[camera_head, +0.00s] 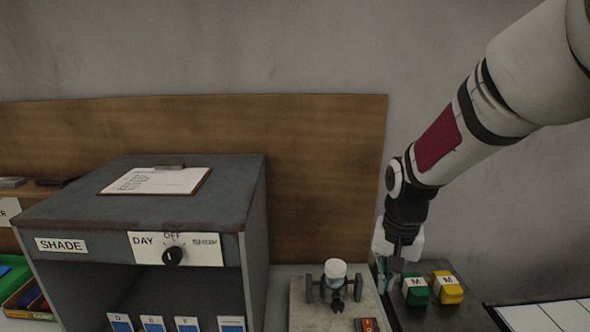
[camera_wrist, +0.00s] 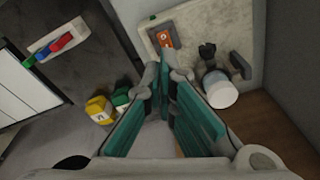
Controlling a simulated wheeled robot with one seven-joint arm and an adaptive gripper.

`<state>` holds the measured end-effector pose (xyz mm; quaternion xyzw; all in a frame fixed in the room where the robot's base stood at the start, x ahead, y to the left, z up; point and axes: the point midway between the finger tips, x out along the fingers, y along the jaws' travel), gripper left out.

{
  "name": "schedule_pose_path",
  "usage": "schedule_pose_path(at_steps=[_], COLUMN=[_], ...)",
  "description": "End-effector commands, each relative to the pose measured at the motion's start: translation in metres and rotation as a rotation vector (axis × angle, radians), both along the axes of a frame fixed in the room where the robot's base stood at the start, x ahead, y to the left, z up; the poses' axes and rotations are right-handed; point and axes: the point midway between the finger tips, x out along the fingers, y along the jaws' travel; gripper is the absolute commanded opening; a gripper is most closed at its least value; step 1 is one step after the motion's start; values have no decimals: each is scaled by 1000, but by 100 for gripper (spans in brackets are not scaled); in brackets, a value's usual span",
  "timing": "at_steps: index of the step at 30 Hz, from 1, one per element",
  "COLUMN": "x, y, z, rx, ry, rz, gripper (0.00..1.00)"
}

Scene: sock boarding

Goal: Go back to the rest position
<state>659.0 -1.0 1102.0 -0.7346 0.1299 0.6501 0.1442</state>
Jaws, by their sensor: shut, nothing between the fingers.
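My gripper (camera_head: 384,277) points down beside the green block marked M (camera_head: 415,291), at the right of the head view. Its teal-lined fingers fill the middle of the wrist view (camera_wrist: 168,82) and come together at their tips with nothing between them. In the head view, my arm reaches down from the upper right corner. I cannot tell from these frames whether the fingertips touch any surface.
A yellow block marked M (camera_head: 447,288) stands right of the green one. A plate (camera_head: 300,308) with a white-capped jar (camera_head: 336,269) lies left of my gripper. A grey cabinet (camera_head: 255,215) with a dial stands further left. A wooden board (camera_head: 325,150) stands behind.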

Motion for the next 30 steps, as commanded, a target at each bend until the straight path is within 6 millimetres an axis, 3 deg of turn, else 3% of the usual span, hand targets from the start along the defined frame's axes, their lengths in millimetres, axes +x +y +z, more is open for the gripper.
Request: schedule_pose_path(at_steps=[1,6,15,24,30], x=[-11,-49,-127,-197,-216], y=[0,0,0,0,0], z=[20,68,125,146,147], rx=[-3,-18,-55,-99,-113], ry=[-28,-96,-216,-319,-346], rz=[21,97,228,341,374], gripper=[0,0,0,0,0])
